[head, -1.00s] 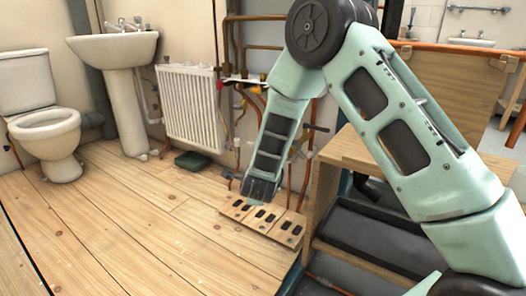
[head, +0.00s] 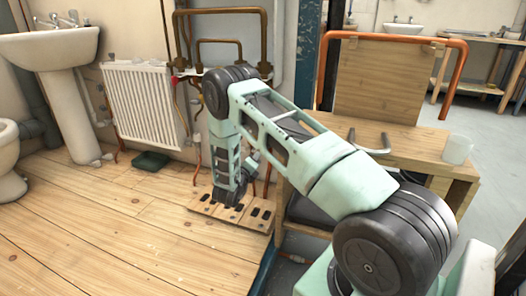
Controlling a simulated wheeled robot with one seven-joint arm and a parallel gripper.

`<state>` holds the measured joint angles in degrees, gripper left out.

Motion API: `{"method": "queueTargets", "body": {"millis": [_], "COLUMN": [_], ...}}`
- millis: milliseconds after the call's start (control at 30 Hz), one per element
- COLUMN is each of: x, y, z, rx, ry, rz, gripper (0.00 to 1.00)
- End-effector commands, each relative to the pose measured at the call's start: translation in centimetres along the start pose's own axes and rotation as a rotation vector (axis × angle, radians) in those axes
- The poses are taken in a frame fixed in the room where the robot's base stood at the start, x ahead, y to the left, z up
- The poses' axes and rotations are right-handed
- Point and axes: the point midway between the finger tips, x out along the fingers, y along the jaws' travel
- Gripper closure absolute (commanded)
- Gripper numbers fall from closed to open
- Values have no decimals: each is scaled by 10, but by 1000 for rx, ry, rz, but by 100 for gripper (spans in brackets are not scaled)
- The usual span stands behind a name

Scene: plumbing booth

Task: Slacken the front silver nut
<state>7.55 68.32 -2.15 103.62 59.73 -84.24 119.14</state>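I cannot make out the front silver nut in the head view. Pipework (head: 266,42) stands against the wall behind my arm, with thinner pipes running down beside the radiator. My arm bends down at the elbow, and its dark lower end, where my gripper (head: 228,198) seems to be, is low over a slotted wooden board (head: 262,220) on the floor. The fingers are too small and dark to tell open from shut. I cannot tell whether they touch anything. My arm hides part of the pipes behind it.
A white radiator (head: 143,103) hangs left of the pipes, with a dark green box (head: 150,162) on the floor below. A basin (head: 68,100) stands further left. A wooden bench (head: 415,150) with a clear cup (head: 457,150) is at right. The floor at front left is clear.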

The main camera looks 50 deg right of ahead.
Motion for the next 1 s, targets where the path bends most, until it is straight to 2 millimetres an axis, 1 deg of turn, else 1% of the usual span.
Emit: {"method": "queueTargets", "body": {"millis": [33,100,300,400,500,700,933,967,1000], "x": [12,27,66,82,93,103,103,103,103], "y": [3,3,3,2,2,0,0,0,0], "z": [-2,-2,-2,-1,0,1,1,1,1], "rx": [2,2,2,0,1,-1,-2,-2,-2], "ry": [0,0,0,-1,-1,-2,-2,-2,-1], "rz": [-3,-3,-1,-1,0,1,2,2,2], "gripper": [65,65,65,65,65,65,65,67,78]}}
